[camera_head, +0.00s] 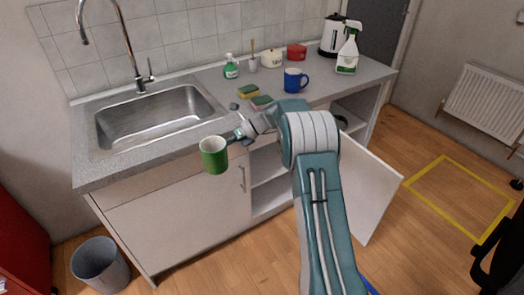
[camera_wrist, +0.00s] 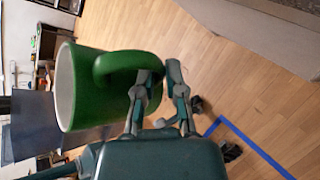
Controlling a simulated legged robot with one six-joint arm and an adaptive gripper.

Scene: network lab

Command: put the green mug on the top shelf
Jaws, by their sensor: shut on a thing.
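The green mug (camera_head: 213,157) has a white inside and is held in the air in front of the counter's front edge, left of my arm. My gripper (camera_head: 232,136) is shut on it at its right side. In the wrist view the mug (camera_wrist: 88,92) shows large, its handle pointing to my gripper (camera_wrist: 163,82), whose fingers are at the handle. Under the counter, an open cabinet has a shelf (camera_head: 268,165) partly hidden behind my arm. I cannot tell whether this is the top shelf of the task.
A white cabinet door (camera_head: 368,190) stands open to the right of my arm. The counter holds a sink (camera_head: 158,117), a blue mug (camera_head: 295,80), sponges (camera_head: 249,92), a spray bottle (camera_head: 348,50) and a kettle (camera_head: 333,36). A grey bin (camera_head: 100,264) stands on the floor at left.

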